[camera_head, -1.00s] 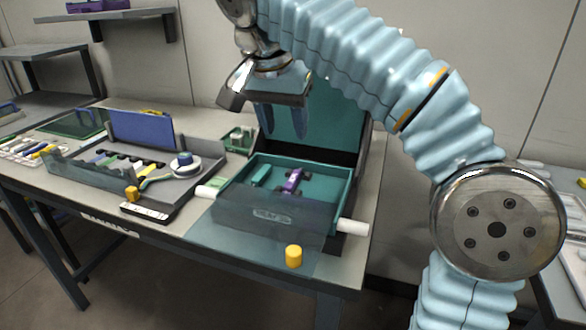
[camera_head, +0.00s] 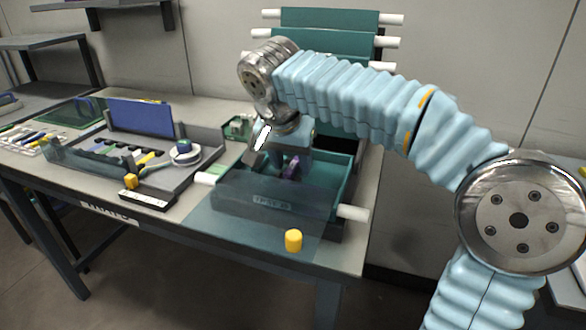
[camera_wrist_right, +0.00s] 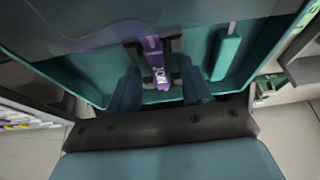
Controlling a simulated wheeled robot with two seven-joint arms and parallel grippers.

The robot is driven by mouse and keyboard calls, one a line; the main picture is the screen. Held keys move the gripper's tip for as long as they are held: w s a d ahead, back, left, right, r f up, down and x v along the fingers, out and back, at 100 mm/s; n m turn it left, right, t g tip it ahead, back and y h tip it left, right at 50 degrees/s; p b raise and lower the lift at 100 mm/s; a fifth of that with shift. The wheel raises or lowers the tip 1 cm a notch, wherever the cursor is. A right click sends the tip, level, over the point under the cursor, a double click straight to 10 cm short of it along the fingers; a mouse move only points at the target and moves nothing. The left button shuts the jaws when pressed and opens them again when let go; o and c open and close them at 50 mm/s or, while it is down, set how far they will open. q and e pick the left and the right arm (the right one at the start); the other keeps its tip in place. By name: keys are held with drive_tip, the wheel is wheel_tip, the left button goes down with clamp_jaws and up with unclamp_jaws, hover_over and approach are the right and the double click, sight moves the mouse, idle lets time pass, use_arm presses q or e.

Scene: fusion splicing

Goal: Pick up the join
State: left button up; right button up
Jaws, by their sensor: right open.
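The join is a small purple piece (camera_head: 292,170) with dark parts at its sides, lying in an open teal drawer (camera_head: 345,183). In the right wrist view the purple join (camera_wrist_right: 155,68) bears white lettering. My right gripper (camera_head: 282,160) is pointed down into the drawer at the join and partly hides it in the head view. In the right wrist view its blue fingers (camera_wrist_right: 161,85) are open, one on each side of the join's near end, with gaps visible. My left gripper is not in view.
A teal block (camera_wrist_right: 226,56) lies beside the join in the drawer. The drawer has a see-through front and white rollers (camera_head: 352,213). A yellow cylinder (camera_head: 293,240) stands in front of it. A grey tool tray (camera_head: 205,165) is on the left, and teal panels (camera_head: 330,42) rise behind.

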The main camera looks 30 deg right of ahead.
clamp_jaws()
drive_tip(key=shift+r, duration=0.1)
